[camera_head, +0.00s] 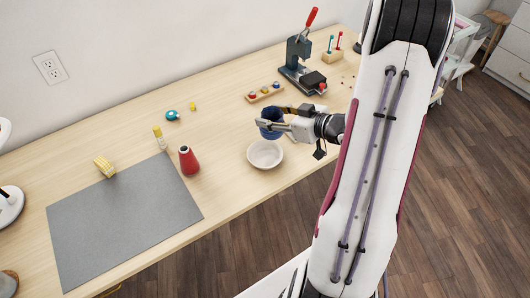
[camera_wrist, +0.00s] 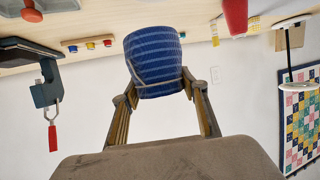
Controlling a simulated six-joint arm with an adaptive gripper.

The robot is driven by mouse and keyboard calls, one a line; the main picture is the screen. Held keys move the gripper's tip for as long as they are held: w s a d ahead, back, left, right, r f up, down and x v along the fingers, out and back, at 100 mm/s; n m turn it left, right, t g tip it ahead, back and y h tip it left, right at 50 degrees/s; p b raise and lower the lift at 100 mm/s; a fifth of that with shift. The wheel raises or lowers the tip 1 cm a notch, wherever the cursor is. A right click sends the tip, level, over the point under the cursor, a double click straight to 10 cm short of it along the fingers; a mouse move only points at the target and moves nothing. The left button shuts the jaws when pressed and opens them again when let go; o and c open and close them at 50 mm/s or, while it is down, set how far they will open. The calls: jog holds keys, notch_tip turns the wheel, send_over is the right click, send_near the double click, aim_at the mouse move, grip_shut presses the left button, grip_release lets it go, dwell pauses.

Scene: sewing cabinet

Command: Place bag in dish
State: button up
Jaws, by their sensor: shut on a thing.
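A blue bag with light stripes is in my gripper (camera_wrist: 161,95), its two fingers closed against the sides of the bag (camera_wrist: 153,60). Whether the bag touches the dish's rim is hard to tell. The dish is not seen in the wrist view.
A red cone-shaped spool (camera_head: 188,161) and a grey mat (camera_head: 125,217) lie to the left. A wooden block with coloured pieces (camera_head: 265,93) and a press with a red handle (camera_head: 302,62) stand behind. The table between the red spool and dish is clear.

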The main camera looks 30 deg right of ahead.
aim_at(271, 136)
jog(key=a, duration=0.1)
jog(key=s+a+n+y, duration=0.1)
jog(key=shift+a, duration=0.3)
jog(key=shift+a+r, duration=0.2)
jog(key=shift+a, duration=0.05)
jog(key=shift+f, duration=0.1)
jog(key=shift+f, duration=2.8)
jog(key=shift+f, duration=2.1)
jog(key=shift+f, duration=0.1)
jog(key=o, duration=1.1)
